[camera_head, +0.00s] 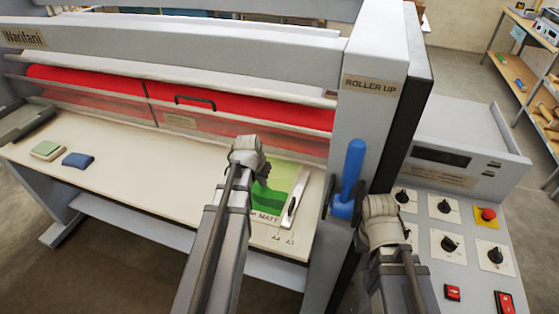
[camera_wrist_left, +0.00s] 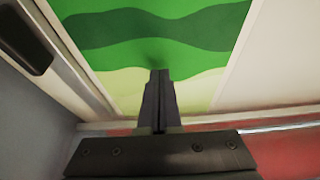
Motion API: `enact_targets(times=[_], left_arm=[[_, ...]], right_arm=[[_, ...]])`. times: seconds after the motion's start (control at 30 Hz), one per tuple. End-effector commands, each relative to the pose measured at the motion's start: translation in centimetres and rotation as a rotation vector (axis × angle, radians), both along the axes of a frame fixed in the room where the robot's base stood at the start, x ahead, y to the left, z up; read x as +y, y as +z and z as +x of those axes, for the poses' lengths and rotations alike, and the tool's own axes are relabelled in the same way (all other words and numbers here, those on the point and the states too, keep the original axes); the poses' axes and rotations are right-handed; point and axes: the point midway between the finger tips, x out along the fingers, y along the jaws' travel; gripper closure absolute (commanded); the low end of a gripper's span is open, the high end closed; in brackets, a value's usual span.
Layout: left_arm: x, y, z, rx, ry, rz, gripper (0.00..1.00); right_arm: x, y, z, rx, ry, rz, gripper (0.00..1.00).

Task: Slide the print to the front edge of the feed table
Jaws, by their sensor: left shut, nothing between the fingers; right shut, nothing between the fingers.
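The print (camera_head: 285,178), green with wavy bands and a pale end, lies flat on the cream feed table (camera_head: 135,160) near its right end. It also fills the middle of the left wrist view (camera_wrist_left: 150,25). My left gripper (camera_head: 262,180) is over the print, hiding part of it. In the left wrist view my left gripper (camera_wrist_left: 159,75) is shut, its fingertips at the print's surface; contact is hard to tell. My right gripper (camera_head: 380,207) is shut and empty beside the blue lever, its fingertips largely hidden.
A pale side guide (camera_head: 297,203) with a black handle lies along the print's right side. The blue lever (camera_head: 349,178) stands on the right post. A control panel (camera_head: 455,245) is at right. Green and blue pads (camera_head: 77,160) lie at left; the table between is clear.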

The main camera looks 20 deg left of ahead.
Motion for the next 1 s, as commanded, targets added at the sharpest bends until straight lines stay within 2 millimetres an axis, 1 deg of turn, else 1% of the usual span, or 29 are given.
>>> enact_targets(times=[0.27,0.33,1.0], left_arm=[[0.00,-0.97,0.00,0.000,0.000,0.000,1.00],[0.00,-0.76,0.00,0.000,0.000,0.000,1.00],[-0.02,-0.96,-0.05,0.002,0.000,-0.001,1.00]], right_arm=[[0.00,-0.97,0.00,0.000,0.000,0.000,1.00],[0.00,-0.74,0.00,0.000,0.000,0.000,1.00],[0.00,-0.94,0.00,0.000,0.000,0.000,1.00]])
